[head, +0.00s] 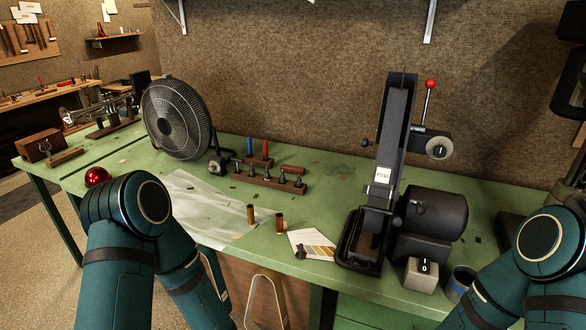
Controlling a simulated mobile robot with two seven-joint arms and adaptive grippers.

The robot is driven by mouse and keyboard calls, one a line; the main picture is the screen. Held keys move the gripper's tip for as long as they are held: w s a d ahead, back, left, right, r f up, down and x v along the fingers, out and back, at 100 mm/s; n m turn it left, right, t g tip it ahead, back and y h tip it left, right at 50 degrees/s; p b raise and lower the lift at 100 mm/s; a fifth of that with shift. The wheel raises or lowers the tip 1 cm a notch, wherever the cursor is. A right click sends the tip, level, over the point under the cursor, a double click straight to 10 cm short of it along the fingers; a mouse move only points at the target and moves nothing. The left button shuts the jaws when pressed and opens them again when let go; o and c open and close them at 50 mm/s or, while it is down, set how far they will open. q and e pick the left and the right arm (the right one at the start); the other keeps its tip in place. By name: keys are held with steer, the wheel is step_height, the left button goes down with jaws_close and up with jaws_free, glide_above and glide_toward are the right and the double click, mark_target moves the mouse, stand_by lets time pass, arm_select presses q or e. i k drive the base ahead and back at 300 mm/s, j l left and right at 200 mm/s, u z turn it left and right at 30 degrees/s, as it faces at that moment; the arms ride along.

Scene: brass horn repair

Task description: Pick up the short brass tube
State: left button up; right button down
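Two small upright tubes stand near the front edge of the green bench (330,205). The left one is a plain yellow-brown brass tube (250,215). The right one is a shorter, reddish-brown tube (280,224) with a lighter patch low down. I cannot tell for certain which is the short brass tube. My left arm comes in at the lower left and my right arm at the lower right. Neither gripper shows in the head view. Both tubes stand free, with nothing holding them.
A belt sander (392,150) stands right of the tubes, with a grey switch box (421,277) in front. A sample card (312,246) lies beside the tubes. A rack of tools (262,178), a fan (178,118), a clear sheet (195,205) and a red dome (97,176) are leftward.

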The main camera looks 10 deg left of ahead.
mark_target(250, 210)
steer(key=j+z, duration=0.1)
steer(key=z, duration=0.95)
steer(key=j+z, duration=0.45)
steer(key=k+j+z, duration=0.15)
steer(key=j+z, duration=0.3)
steer(key=k+j+z, duration=0.25)
steer(key=j, duration=0.15)
steer(key=k+j+z, duration=0.2)
steer(key=j, duration=0.2)
steer(key=k+j, duration=0.3)
steer(key=k+j+z, duration=0.15)
steer(key=k+j, duration=0.15)
steer(key=j, duration=0.25)
steer(key=k+j, duration=0.1)
steer(key=j, duration=0.4)
steer(key=i, duration=0.2)
